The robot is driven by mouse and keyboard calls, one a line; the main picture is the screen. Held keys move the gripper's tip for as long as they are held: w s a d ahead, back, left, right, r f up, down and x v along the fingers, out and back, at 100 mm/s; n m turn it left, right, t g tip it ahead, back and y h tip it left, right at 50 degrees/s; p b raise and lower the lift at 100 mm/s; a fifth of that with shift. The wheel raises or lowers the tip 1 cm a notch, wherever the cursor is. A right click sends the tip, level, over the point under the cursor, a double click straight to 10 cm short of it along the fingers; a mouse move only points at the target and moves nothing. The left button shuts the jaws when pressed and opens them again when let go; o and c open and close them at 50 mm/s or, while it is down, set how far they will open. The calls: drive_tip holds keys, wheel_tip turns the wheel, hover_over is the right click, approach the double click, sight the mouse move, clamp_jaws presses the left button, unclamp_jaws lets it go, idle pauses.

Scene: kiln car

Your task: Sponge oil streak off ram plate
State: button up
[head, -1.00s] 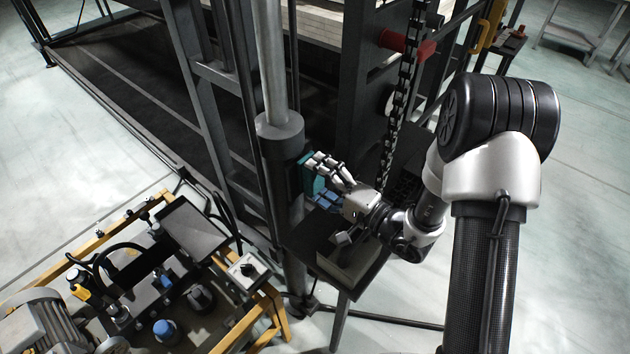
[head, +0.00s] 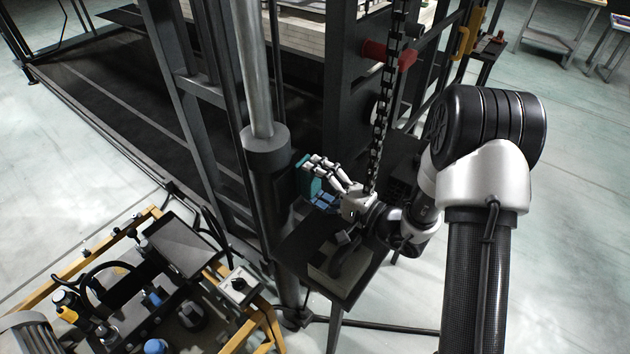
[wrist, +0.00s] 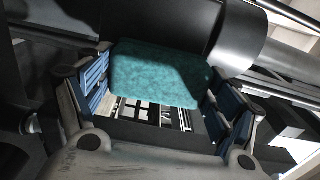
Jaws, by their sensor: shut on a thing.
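A teal sponge (head: 307,178) is held in my gripper (head: 319,182), beside the dark upright ram cylinder (head: 266,160). In the wrist view the sponge (wrist: 160,72) is a mottled block between the blue finger pads of my gripper (wrist: 163,90), its broad face towards the camera. The dark cylinder (wrist: 240,35) lies just beyond it there. I cannot tell whether the sponge touches the cylinder. I cannot make out the ram plate or an oil streak in either view.
A dark stand (head: 335,290) with a pale block is below my gripper. A red peg (head: 390,52) sticks out from the dark frame. A yellow-railed pump unit (head: 160,280) fills the lower left. Open floor lies at right.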

drive_tip(key=shift+f, duration=0.65)
drive_tip(key=shift+f, duration=0.1)
